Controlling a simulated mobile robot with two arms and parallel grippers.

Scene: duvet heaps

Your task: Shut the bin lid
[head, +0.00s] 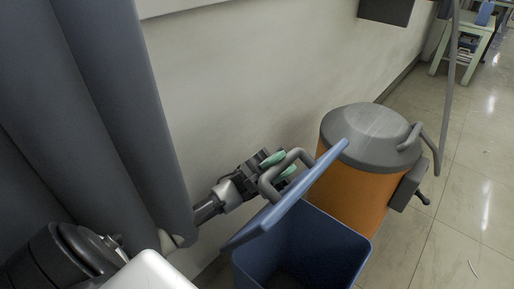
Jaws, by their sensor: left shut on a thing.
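A blue bin (349,250) stands open at the bottom middle of the head view. Its blue lid (290,196) is tilted up along the wall side, seen nearly edge-on. A grey loop handle (268,184) sticks out from the lid's outer face. My left gripper (281,165), with green finger pads, is behind the raised lid and shut on the handle. The fingers are partly hidden by the handle and lid. My right gripper is not in view.
An orange drum with a grey domed top (371,130) stands close to the bin at its right. A pale wall (240,90) runs behind both. A grey curtain (115,100) hangs at the left.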

